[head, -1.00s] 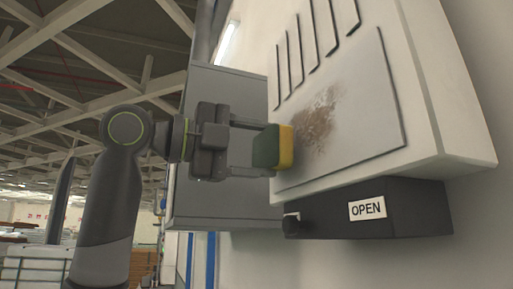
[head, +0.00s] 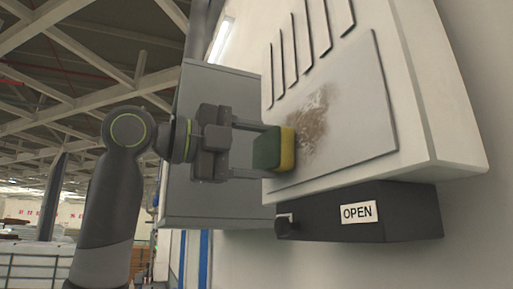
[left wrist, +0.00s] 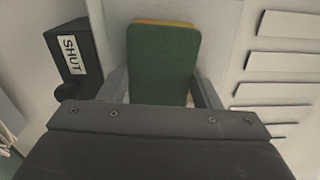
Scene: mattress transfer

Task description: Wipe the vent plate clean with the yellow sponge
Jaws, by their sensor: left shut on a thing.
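The vent plate (head: 365,100) is a pale grey panel with a brown smudge (head: 314,118) on its left part, below a row of slots (head: 300,50). My left gripper (head: 270,150) is shut on the sponge, which has a green side (head: 265,153) and a yellow side (head: 288,150). The yellow side faces the plate, beside the smudge's lower left edge. I cannot tell whether it touches. In the left wrist view the sponge's green face (left wrist: 163,60) fills the space between the fingers and hides the surface behind it. My right gripper is not in view.
A dark box (head: 400,222) labelled OPEN with a knob (head: 286,226) sits under the vent housing (head: 430,110). In the left wrist view a dark box (left wrist: 63,42) bears a SHUT label. A grey cabinet (head: 190,200) stands behind my left arm.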

